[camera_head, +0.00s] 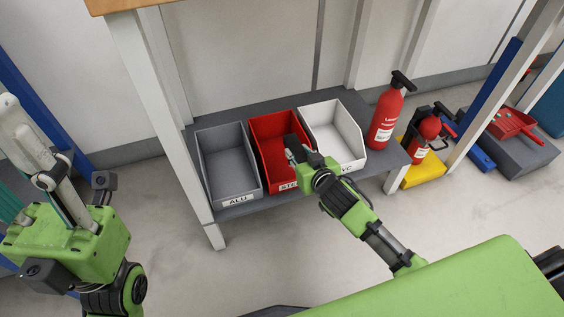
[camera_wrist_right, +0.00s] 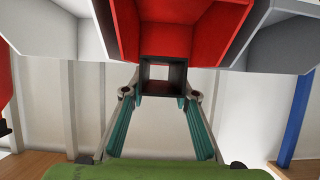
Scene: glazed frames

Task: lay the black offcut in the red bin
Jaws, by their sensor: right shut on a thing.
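The black offcut (camera_head: 290,141), a short hollow square piece, is held in my right gripper (camera_head: 293,152). In the right wrist view the offcut (camera_wrist_right: 163,76) sits between the two fingertips (camera_wrist_right: 162,95), its open end facing the camera. The red bin (camera_head: 262,127) stands on a low grey shelf; the offcut appears over it. The red bin (camera_wrist_right: 208,32) fills the top middle of the right wrist view. Whether the offcut touches the bin I cannot tell. My left gripper (camera_head: 30,150) is at the left edge, away from the bins; its fingertips are partly out of view.
A grey bin (camera_head: 228,188) labelled ALU stands left of the red bin, a white bin (camera_head: 338,132) right of it. A red fire extinguisher (camera_head: 386,118) stands beside the white bin. A table leg (camera_head: 150,110) rises at the shelf's left end.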

